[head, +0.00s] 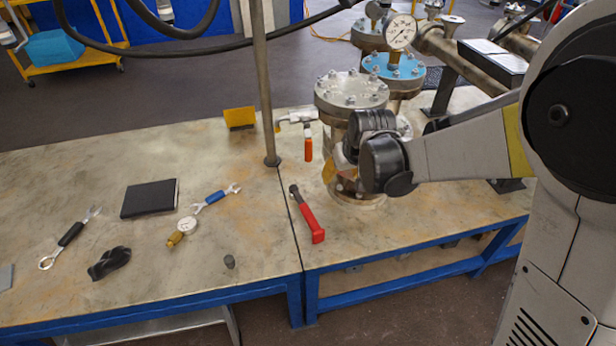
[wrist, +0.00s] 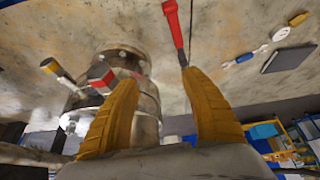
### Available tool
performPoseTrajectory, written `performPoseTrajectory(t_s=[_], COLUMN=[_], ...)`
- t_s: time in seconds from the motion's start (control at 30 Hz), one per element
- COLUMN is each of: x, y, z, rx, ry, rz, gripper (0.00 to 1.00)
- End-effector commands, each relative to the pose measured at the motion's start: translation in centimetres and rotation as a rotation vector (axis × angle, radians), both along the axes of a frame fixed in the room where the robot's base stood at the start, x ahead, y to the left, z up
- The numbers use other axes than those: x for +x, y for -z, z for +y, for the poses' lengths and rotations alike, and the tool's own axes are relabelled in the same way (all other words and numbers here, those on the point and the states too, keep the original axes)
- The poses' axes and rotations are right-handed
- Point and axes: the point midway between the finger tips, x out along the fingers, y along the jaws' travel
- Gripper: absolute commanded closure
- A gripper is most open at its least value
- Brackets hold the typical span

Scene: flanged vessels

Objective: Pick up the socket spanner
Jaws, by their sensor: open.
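The tool that looks most like the socket spanner has a red handle (head: 309,219) and a short dark head pointing to the back left. It lies on the bench just right of the seam, left of my gripper. In the wrist view its red handle (wrist: 174,22) runs in from the top edge, its dark end close to the tip of the right finger. My gripper (wrist: 160,78) has its two yellow fingers spread with nothing between them. In the head view the gripper (head: 333,174) is in front of the near flanged vessel (head: 350,92), its fingers partly hidden by the wrist.
A vertical pole (head: 262,80) stands behind the red tool. Left are a blue-handled spanner (head: 216,197), gauge (head: 187,225), black notebook (head: 150,198) and black-handled spanner (head: 71,234). Bench around the red tool is clear.

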Motion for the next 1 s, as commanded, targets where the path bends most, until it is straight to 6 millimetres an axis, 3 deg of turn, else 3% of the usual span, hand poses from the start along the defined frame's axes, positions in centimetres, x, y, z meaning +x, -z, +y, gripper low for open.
performPoseTrajectory(t_s=[0.03,0.2,0.3,0.4,0.83,1.0], x=[1.5,4.2,4.9,5.1,6.7,7.3], y=[2.6,10.7,14.7,17.4,23.3,24.6], z=[1.2,4.5,5.9,6.8,8.0,8.3], rx=[-0.003,-0.012,-0.015,-0.017,-0.019,-0.019], ry=[-0.022,-0.087,-0.117,-0.135,-0.147,-0.147], rz=[0.01,0.042,0.056,0.066,0.071,0.071], gripper=[0.46,0.46,0.46,0.46,0.46,0.46])
